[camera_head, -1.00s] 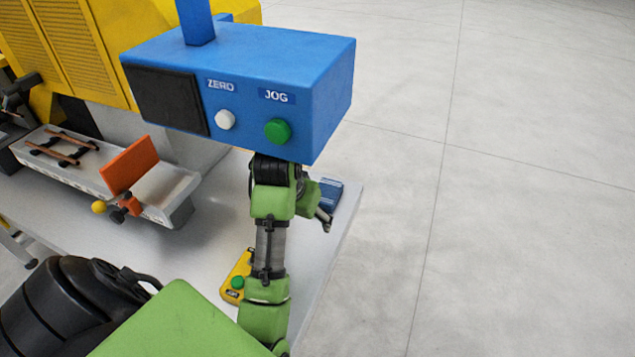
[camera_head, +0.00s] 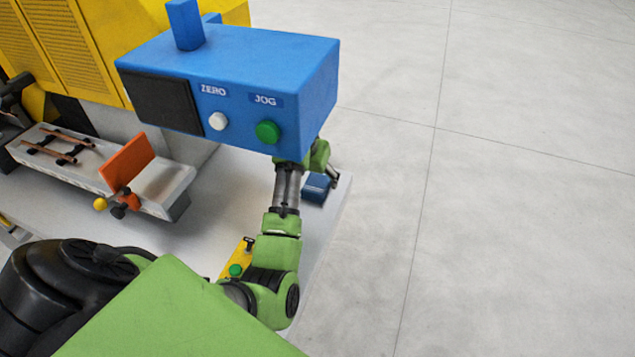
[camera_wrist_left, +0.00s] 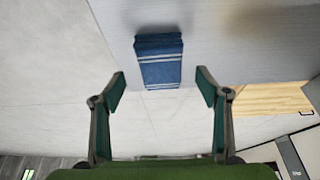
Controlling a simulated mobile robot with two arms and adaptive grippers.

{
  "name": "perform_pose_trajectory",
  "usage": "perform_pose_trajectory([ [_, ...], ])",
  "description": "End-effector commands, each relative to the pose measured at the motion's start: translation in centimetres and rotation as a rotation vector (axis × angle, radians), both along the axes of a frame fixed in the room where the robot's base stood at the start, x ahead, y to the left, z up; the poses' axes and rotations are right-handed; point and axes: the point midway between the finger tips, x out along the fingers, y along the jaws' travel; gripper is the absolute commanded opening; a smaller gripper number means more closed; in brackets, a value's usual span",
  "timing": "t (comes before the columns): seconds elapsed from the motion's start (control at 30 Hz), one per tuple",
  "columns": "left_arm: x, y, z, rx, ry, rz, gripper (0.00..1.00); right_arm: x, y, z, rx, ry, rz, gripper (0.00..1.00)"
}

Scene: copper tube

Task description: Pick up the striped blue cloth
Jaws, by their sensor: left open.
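The striped blue cloth (camera_head: 316,188) lies folded near the right edge of the grey table (camera_head: 226,190), below the blue control box. It shows in the left wrist view (camera_wrist_left: 158,62) as a dark blue bundle with pale stripes. My left gripper (camera_head: 334,176) is at the cloth's upper right in the head view, partly hidden by its own wrist and the box. In the left wrist view the left gripper (camera_wrist_left: 161,88) is open, its fingers on either side of the cloth's near end with clear gaps. My right gripper is not in view.
The blue box (camera_head: 250,85) with ZERO and JOG buttons hangs close above my left arm. A yellow pendant (camera_head: 236,262) lies beside the arm. A grey bed with copper tubes (camera_head: 58,146) and an orange plate (camera_head: 127,163) stands left. Open floor lies right.

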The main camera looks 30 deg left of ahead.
Motion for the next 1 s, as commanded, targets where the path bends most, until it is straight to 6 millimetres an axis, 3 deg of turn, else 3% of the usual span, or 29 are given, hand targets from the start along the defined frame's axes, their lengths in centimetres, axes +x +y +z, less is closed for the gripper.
perform_pose_trajectory([
  [0.03,0.7,0.2,0.4,-0.001,0.001,0.0,0.68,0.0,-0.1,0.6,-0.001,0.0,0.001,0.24],
  [0.27,1.6,0.4,-2.2,-0.002,0.003,0.0,0.68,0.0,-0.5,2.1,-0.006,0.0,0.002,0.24],
  [1.0,1.7,0.4,-3.2,-0.001,0.002,-0.001,0.68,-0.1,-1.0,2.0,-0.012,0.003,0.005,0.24],
])
